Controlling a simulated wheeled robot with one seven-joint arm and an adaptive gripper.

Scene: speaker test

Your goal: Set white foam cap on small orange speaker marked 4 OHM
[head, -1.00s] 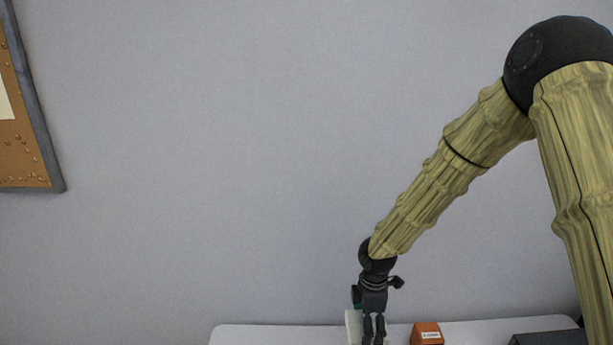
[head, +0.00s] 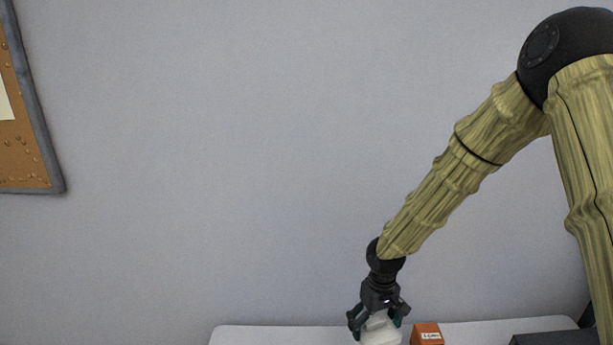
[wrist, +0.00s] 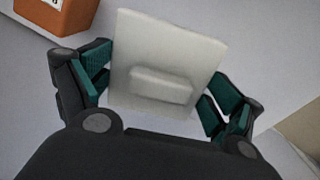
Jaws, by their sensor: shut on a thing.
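The white foam cap (head: 381,335) is held between the fingers of my gripper (head: 378,319) in the head view. The wrist view shows the cap (wrist: 168,45) as a pale slab with a raised block on the face towards the camera. The teal pads of my gripper (wrist: 160,92) stand at its two sides. The small orange speaker (head: 427,333) stands just right of the cap in the head view, with a white label too small to read surely. The speaker (wrist: 62,16) shows at the wrist view's upper left, partly cut off and apart from the cap.
The pale table (head: 270,337) is clear to the left in the head view. A dark grey object (head: 548,339) lies at its right end, cut off by the frame. A cork board (head: 25,120) hangs on the wall at far left.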

